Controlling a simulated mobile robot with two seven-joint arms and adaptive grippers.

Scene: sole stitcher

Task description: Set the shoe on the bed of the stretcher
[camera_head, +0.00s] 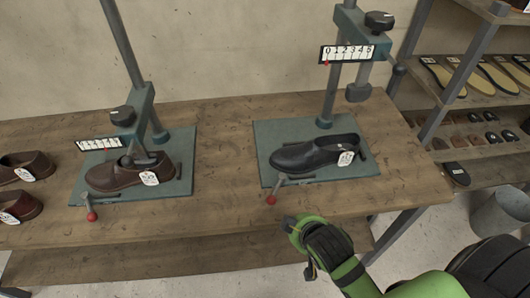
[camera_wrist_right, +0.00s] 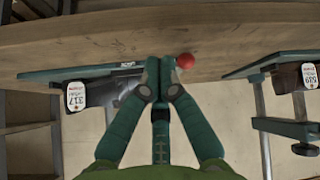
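A black shoe (camera_head: 315,153) with a white tag lies on the teal bed (camera_head: 262,128) of the right-hand stretcher, sole down, toe to the left. The stretcher's post and its numbered gauge (camera_head: 346,53) stand behind and above it. My right gripper (camera_head: 292,225) is in front of the table edge, below the red-knobbed lever (camera_head: 271,199) and apart from the shoe. In the right wrist view its fingers (camera_wrist_right: 160,68) meet at the tips with nothing between them, beside the red knob (camera_wrist_right: 185,61). A dark shoe (camera_wrist_right: 108,91) shows at the left there. My left gripper is not in view.
A second stretcher (camera_head: 128,118) at the left carries a brown shoe (camera_head: 130,173), its head lowered into the shoe. More brown shoes (camera_head: 28,166) stand at the far left. A shelf rack (camera_head: 465,80) with soles is at the right. The wooden table (camera_head: 222,170) is clear between the stretchers.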

